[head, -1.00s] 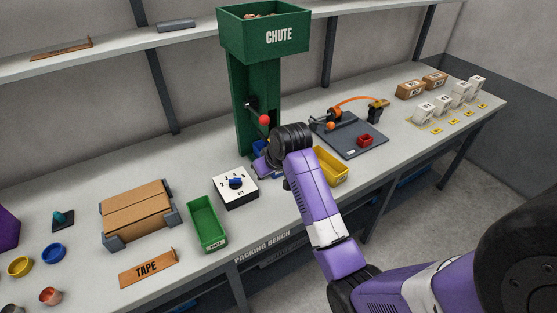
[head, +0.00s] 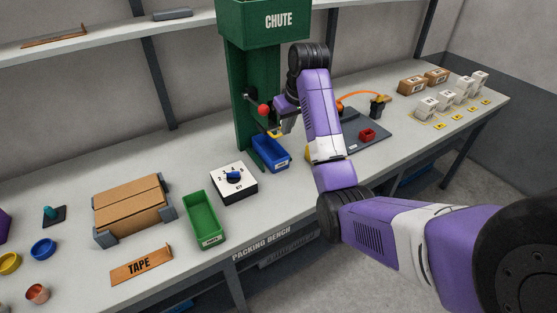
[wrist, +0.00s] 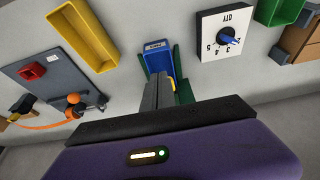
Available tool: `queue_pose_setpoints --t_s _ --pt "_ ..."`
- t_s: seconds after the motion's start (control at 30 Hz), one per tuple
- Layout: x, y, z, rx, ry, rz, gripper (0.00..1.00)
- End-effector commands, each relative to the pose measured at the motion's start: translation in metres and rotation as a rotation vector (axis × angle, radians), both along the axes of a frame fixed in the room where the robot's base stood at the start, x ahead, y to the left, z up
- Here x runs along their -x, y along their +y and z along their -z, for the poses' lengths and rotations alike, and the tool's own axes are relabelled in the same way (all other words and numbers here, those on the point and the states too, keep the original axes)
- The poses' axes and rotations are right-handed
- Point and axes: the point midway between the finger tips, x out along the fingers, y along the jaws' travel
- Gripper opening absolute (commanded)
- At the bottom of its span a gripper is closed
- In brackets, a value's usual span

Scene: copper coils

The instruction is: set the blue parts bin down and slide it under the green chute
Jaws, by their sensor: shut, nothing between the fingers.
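The blue parts bin (head: 270,154) stands upright on the bench at the foot of the green chute (head: 240,80), just in front of its column. It also shows in the wrist view (wrist: 158,60), beyond my fingers, with green chute parts beside it. Whether it sits squarely below the chute's outlet I cannot tell. My gripper (head: 276,133) is above the bin, close to the chute column and the red-knobbed lever. In the wrist view its fingers (wrist: 158,92) are together, with nothing between them, and overlap the near part of the bin.
A dial box (head: 233,183) and a green bin (head: 205,220) stand left of the blue bin. A yellow bin (wrist: 83,35) stands on its other side, mostly hidden by my arm in the head view. The red lever knob (head: 263,110) sticks out near my gripper.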

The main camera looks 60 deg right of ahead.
Motion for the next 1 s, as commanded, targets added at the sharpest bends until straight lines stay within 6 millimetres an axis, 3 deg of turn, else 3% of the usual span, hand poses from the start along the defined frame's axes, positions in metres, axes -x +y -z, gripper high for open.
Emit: queue_pose_setpoints --t_s 0.03,0.13,0.6,0.8,1.0 --pt "-0.003 -0.001 0.017 -0.001 0.001 -0.001 0.00" --pt "-0.008 -0.005 0.028 -0.003 0.003 0.000 0.00" --pt "-0.033 -0.020 0.113 -0.002 0.002 0.000 0.00" --pt "-0.040 -0.025 0.135 0.000 0.000 0.000 0.00" --pt "-0.042 -0.027 0.143 0.001 -0.002 0.000 0.00"
